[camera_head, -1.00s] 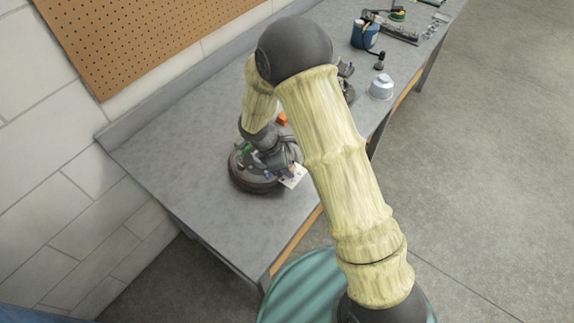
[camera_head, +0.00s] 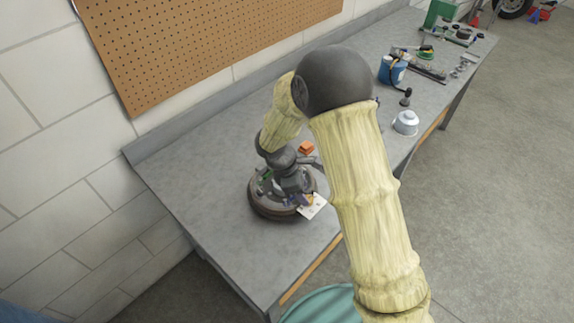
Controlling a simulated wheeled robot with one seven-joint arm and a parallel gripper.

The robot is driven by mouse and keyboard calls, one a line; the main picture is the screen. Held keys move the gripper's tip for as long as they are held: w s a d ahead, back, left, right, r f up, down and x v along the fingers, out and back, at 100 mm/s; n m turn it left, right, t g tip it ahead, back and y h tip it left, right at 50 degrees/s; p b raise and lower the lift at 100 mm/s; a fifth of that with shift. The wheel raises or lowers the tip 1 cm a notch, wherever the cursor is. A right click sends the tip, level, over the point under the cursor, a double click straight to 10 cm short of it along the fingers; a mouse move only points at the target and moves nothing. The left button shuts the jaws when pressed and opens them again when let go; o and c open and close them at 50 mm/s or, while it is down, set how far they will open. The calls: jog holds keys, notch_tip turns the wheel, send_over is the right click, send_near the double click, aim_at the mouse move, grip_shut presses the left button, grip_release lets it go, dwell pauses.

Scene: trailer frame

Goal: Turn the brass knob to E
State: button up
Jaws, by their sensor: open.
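My gripper (camera_head: 293,197) points down over a dark round base (camera_head: 262,210) on the workbench, at its near left part. The base has a thick brown-black rim and small coloured parts on top, green and reddish at its left. A white card (camera_head: 313,207) with small marks sticks out at the base's right edge, close to my gripper. I cannot make out a brass knob or a letter E; my wrist covers much of the base. The fingers are small and partly hidden, and I cannot tell whether they touch anything.
The grey workbench (camera_head: 190,180) is clear left of the base. An orange block (camera_head: 306,147) lies just behind it. A white lidded pot (camera_head: 405,123), a blue can (camera_head: 392,70) and tools stand farther along. A pegboard (camera_head: 210,45) hangs on the wall behind.

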jog(key=b+v, duration=0.1)
jog(key=v, duration=1.2)
jog(key=shift+a+r, duration=0.2)
jog(key=shift+r, duration=0.2)
jog(key=shift+d, duration=0.1)
jog(key=s+d+m+y, duration=0.1)
jog(key=s+d+m, duration=0.3)
jog(key=d+m, duration=0.2)
jog(key=s+d+m+t+y, duration=0.1)
jog(key=s+d+m+y, duration=0.1)
jog(key=s+d+m, duration=0.2)
jog(key=s+d+m+t+y, duration=0.1)
jog(key=s+d+m, duration=0.2)
jog(key=d+m, duration=0.6)
jog(key=shift+s+d+f, duration=0.35)
jog(key=shift+s+d, duration=0.05)
jog(key=shift+d, duration=0.55)
